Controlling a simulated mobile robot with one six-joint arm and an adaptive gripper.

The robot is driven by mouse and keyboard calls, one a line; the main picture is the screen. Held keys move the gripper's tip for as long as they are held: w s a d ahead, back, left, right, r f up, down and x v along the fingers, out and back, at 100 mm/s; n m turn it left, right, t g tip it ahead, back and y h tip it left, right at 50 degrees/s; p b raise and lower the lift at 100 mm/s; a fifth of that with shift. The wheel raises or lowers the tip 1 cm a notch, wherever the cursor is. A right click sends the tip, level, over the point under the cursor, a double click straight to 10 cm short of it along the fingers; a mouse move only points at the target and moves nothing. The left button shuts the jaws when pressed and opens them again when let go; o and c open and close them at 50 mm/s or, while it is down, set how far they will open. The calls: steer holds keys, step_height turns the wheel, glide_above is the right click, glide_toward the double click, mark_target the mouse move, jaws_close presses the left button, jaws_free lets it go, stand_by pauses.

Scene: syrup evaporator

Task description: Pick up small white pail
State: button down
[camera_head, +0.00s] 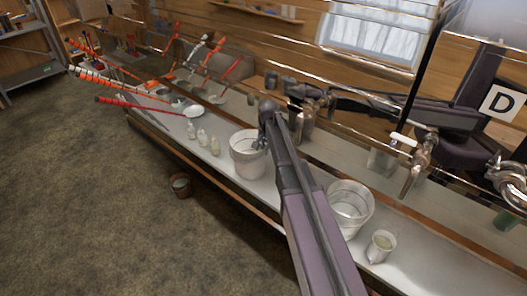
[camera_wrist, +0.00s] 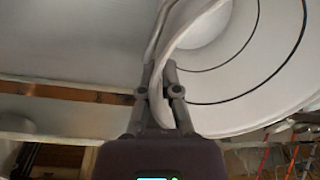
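A small white pail (camera_head: 248,160) stands on the long pale counter, just left of my arm in the head view. My arm's end reaches over its right side there, and my fingertips are hidden. In the wrist view the pail (camera_wrist: 232,112) fills the upper right as a large round white shape with dark rings. My gripper (camera_wrist: 160,72) has one finger on each side of its curved rim. The fingers look closed onto the thin wall. I see no clear gap between pail and counter.
A second pale pail (camera_head: 350,207) and a small cup (camera_head: 381,246) stand to the right. Several small bottles (camera_head: 203,138) stand to the left, with red-handled tools beyond. Metal taps (camera_head: 414,172) overhang the counter's right part. A dark bucket (camera_head: 180,185) is on the open floor.

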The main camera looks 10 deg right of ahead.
steer(key=shift+r+p, duration=1.45)
steer(key=shift+r, duration=0.2)
steer(key=s+a+r+p, duration=0.1)
steer(key=s+a, duration=0.1)
steer(key=s, duration=1.3)
steer(key=shift+s+a+r, duration=0.2)
steer(key=shift+s, duration=0.2)
steer(key=shift+a, duration=0.15)
